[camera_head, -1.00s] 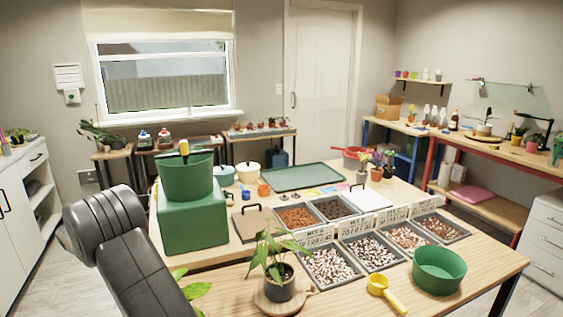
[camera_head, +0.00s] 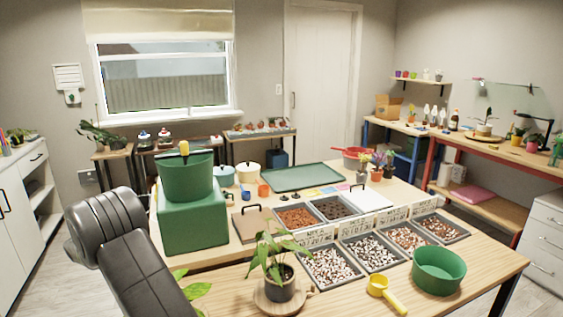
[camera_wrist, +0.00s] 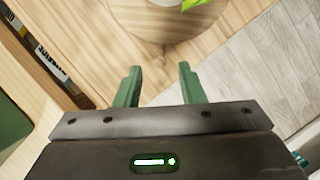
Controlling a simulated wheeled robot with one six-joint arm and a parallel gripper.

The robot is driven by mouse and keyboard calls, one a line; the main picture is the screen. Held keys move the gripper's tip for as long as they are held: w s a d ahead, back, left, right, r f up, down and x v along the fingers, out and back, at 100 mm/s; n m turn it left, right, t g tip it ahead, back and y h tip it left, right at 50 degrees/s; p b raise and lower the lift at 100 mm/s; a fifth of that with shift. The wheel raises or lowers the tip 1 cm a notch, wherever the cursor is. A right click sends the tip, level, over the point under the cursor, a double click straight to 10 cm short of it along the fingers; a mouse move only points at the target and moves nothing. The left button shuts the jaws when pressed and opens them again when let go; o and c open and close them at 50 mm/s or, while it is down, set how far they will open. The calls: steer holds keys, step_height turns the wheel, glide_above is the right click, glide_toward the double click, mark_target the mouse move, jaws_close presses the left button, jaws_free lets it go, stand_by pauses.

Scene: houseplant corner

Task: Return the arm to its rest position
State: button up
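My gripper (camera_wrist: 159,85) shows in the wrist view with its two green fingers apart and nothing between them. It is over the wooden table (camera_wrist: 95,65), near the table's edge, with the grey plank floor to the right. In the head view my dark arm is folded at the lower left, and the gripper itself is out of that view. The table (camera_head: 440,297) there holds a potted plant (camera_head: 279,285) on a round wooden board, close to the arm. The round board (camera_wrist: 165,25) also shows at the top of the wrist view.
A green block with a green pot (camera_head: 187,180) on it stands just right of my arm. Trays of pebbles and bark (camera_head: 331,268), a green bowl (camera_head: 438,270) and a yellow scoop (camera_head: 384,293) are farther right. White cabinets (camera_head: 20,230) stand at the left.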

steer(key=x, duration=0.3)
steer(key=shift+w+d+f+m, duration=0.1)
steer(key=shift+w+d+m, duration=0.2)
steer(key=shift+w+m, duration=0.3)
steer(key=shift+a, duration=0.1)
